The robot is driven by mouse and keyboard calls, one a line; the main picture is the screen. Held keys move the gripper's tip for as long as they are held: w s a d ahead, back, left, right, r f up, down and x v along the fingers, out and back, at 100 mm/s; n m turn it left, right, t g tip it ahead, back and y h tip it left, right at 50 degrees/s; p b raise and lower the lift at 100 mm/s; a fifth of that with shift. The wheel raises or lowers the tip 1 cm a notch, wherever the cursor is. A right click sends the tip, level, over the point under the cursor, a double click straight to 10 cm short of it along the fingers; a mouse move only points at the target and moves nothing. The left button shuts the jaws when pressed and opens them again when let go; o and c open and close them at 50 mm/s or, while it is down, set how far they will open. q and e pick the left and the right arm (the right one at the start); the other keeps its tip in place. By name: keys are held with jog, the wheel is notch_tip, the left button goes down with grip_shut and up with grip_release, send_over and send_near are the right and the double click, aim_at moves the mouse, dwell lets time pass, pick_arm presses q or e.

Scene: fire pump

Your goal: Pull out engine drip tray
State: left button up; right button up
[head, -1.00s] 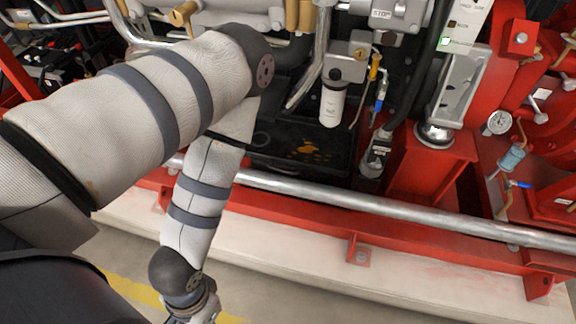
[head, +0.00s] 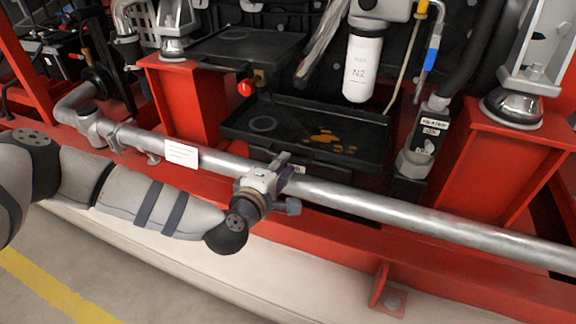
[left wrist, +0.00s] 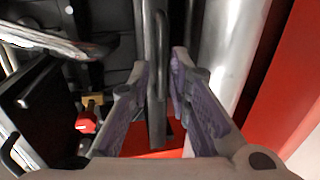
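The engine drip tray (head: 359,141) is a shallow black tray with orange-brown stains on its floor, low behind the long metal pipe. My left gripper (head: 282,165) is over the pipe at the tray's front edge. In the left wrist view, the fingers (left wrist: 160,75) are apart, one on each side of a dark handle-like bar (left wrist: 160,45) at the tray's front. Gaps show beside the bar, so the fingers do not look closed on it. Part of the tray front is hidden by the pipe and gripper. My right gripper is not in view.
The metal pipe (head: 400,212) runs across the front, close to my gripper. A second black tray (head: 250,45) is above and left, near a red knob (head: 245,87). A white filter (head: 362,66) hangs over the drip tray. Red supports (head: 187,98) stand on both sides.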

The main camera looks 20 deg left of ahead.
pick_arm(q)
jog(key=b+x, duration=0.1)
jog(key=x, duration=0.3)
jog(key=shift+w+f, duration=0.2)
jog(key=shift+w, duration=0.1)
jog(key=shift+r, duration=0.1)
grip_shut()
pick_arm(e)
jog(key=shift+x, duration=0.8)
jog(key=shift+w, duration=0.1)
pick_arm(q)
jog(key=shift+s, duration=0.3)
jog(key=f+p+v, duration=0.3)
jog(key=p+v, duration=0.5)
jog(key=v, duration=0.8)
jog(key=shift+s, duration=0.65)
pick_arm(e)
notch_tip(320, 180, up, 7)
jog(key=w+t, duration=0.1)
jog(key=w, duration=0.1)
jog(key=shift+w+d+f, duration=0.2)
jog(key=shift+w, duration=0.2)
pick_arm(q)
jog(key=shift+f, duration=0.15)
grip_release()
